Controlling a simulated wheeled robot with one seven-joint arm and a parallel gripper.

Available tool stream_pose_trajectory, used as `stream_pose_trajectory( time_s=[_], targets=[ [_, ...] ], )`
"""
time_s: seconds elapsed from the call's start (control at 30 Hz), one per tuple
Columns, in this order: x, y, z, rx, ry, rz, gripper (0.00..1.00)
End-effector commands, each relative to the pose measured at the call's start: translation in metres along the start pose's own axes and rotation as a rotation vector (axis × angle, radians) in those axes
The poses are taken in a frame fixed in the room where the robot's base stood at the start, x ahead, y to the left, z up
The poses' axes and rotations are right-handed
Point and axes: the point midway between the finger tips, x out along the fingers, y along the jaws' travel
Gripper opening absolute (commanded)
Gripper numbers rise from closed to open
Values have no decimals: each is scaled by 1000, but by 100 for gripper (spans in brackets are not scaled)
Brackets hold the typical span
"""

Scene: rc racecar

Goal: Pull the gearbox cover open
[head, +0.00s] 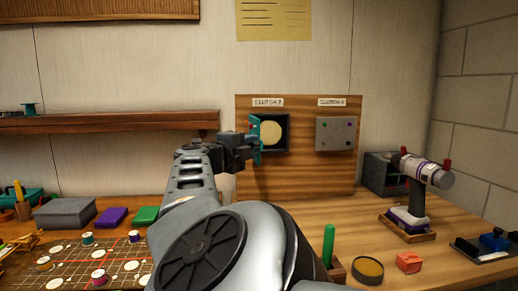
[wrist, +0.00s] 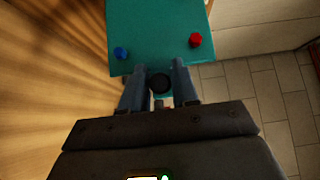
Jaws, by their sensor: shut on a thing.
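The teal cover (head: 256,139) of the left box on the upright wooden board stands swung out, seen nearly edge-on at the box's left side. The dark box (head: 286,133) behind it is exposed, with a round cream disc (head: 271,132) inside. In the wrist view the cover (wrist: 158,32) is a flat teal plate with a blue button (wrist: 121,53) and a red button (wrist: 195,40). My gripper (head: 247,149) is left of the cover, its fingers (wrist: 161,82) shut on the cover's black round knob (wrist: 159,84). My arm hides part of the bench.
A closed grey cover (head: 335,134) with small coloured buttons is on the board's right. A drill (head: 420,190) stands at the right of the bench. A green upright item (head: 328,245), a round tin (head: 368,269) and an orange block (head: 408,262) are at the front.

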Motion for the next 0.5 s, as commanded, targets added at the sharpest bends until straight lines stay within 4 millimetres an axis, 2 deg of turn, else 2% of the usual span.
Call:
stream_pose_trajectory(
  time_s=[0.33, 0.37, 0.5],
  targets=[
    [1, 3, -3, 2, 10, 5, 0],
    [1, 4, -3, 2, 10, 5, 30],
    [1, 3, -2, 1, 8, 4, 44]
  ],
)
